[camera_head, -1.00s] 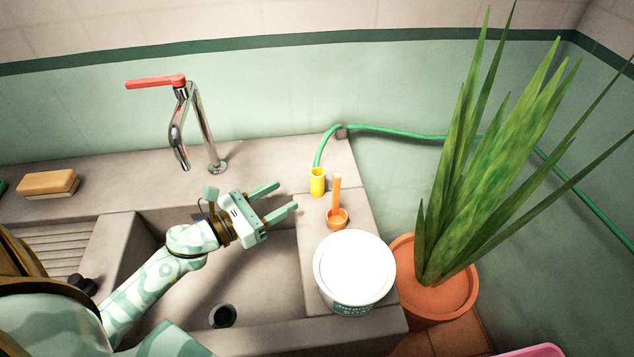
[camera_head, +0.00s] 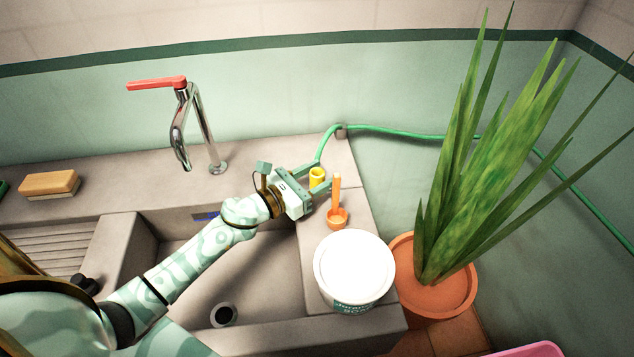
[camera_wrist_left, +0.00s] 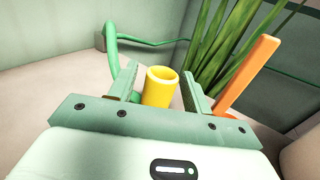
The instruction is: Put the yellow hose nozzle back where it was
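The yellow hose nozzle (camera_head: 317,176) stands upright on the counter to the right of the sink, at the end of the green hose (camera_head: 326,146). My left gripper (camera_head: 318,178) is open around it, one finger on each side. In the left wrist view the nozzle (camera_wrist_left: 160,87) shows between the two fingers (camera_wrist_left: 160,92), with its hollow round top visible. There seems to be a gap to the right finger; contact on the left is hard to tell. The nozzle's lower part is hidden by my gripper. My right gripper is not in view.
An orange scoop (camera_head: 336,211) stands just right of my gripper, its handle upright near the right finger. A white tub (camera_head: 354,266) stands nearer on the counter. A potted plant (camera_head: 436,285) is at the right. The tap (camera_head: 207,130) rises behind the sink.

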